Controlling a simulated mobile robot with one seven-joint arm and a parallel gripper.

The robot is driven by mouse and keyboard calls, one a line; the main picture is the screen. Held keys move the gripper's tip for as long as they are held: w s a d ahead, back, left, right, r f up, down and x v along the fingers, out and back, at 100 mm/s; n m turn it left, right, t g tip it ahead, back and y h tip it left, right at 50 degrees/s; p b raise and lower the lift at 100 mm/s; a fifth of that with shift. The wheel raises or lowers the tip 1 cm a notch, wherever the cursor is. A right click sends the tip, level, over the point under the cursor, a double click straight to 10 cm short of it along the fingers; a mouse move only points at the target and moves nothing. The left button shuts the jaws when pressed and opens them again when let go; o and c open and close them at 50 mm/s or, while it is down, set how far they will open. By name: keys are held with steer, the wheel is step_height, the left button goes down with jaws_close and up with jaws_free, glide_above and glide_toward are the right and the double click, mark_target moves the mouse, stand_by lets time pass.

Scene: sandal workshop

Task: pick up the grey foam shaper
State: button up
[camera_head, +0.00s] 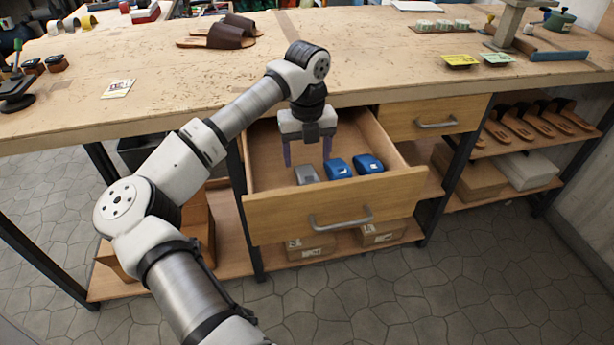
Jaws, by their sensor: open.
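The grey foam shaper (307,175) lies in the open drawer (405,193), the leftmost of three small blocks near the drawer's front. Two blue shapers, one in the middle (339,168) and one on the right (369,164), lie beside it. My gripper (307,159) is open and points down into the drawer. Its two fingers are apart, one to the left of the grey shaper and one near the middle blue shaper in the picture. Nothing shows between the fingers. I cannot tell how high the fingertips are above the drawer floor.
The workbench top (370,75) overhangs the drawer's back. A closed drawer (434,118) is at the right. Brown sandals (225,36) lie on the bench, and more sandals (540,118) stand on the right shelf. Cardboard boxes (310,246) sit below the drawer.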

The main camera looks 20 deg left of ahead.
mark_target(309, 177)
steer(key=shift+w+d+f+p, duration=0.1)
steer(key=shift+f+p, duration=0.35)
steer(key=shift+f, duration=1.5)
steer(key=shift+d+f+p, duration=0.1)
steer(key=shift+f+p, duration=0.3)
steer(key=shift+f, duration=1.5)
steer(key=c, duration=1)
steer(key=shift+c, duration=0.2)
steer(key=shift+r, duration=0.1)
step_height(309, 177, up, 10)
steer(key=shift+f+b, duration=0.1)
steer(key=shift+b, duration=0.8)
